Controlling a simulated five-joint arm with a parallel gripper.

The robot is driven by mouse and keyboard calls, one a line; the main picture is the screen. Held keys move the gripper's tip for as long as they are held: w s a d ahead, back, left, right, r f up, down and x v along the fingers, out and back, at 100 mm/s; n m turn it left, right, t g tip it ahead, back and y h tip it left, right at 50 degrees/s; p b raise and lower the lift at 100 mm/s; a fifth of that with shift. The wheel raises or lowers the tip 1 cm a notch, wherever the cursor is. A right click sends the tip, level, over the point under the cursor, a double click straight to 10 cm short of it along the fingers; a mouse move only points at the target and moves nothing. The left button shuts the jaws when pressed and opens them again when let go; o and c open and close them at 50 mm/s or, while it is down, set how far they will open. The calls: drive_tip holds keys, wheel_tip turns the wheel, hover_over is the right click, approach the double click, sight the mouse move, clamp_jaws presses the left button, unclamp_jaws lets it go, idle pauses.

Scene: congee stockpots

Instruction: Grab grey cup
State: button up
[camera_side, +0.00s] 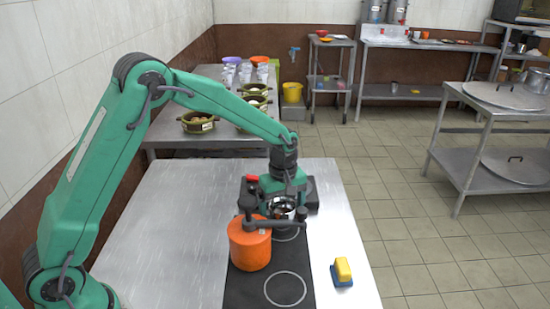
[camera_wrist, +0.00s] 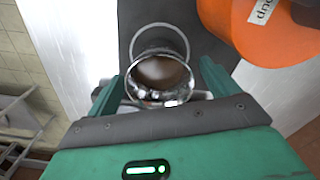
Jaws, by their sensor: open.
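The grey cup (camera_wrist: 163,74) is a shiny metal cylinder, seen from above with its round rim in the wrist view. It stands between the two green fingers of my gripper (camera_wrist: 158,84), with a visible gap on each side. In the side view the cup (camera_side: 284,209) shows below my wrist, partly covered by my gripper (camera_side: 275,219). My gripper is open around the cup. I cannot tell whether the cup's base rests on the black hob.
An orange pot (camera_side: 249,247) stands close to the left of the cup; its labelled side (camera_wrist: 260,25) shows in the wrist view. A black hob (camera_side: 285,268) lies on the steel table (camera_side: 180,235). A yellow and blue sponge (camera_side: 342,272) lies at right. The table's left part is clear.

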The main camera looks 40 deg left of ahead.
drive_tip(key=shift+f, duration=1.05)
drive_tip(key=c, duration=1.2)
drive_tip(key=shift+o, duration=0.2)
drive_tip(key=shift+r, duration=0.1)
wheel_tip(320, 180, up, 10)
drive_tip(key=shift+w, duration=0.15)
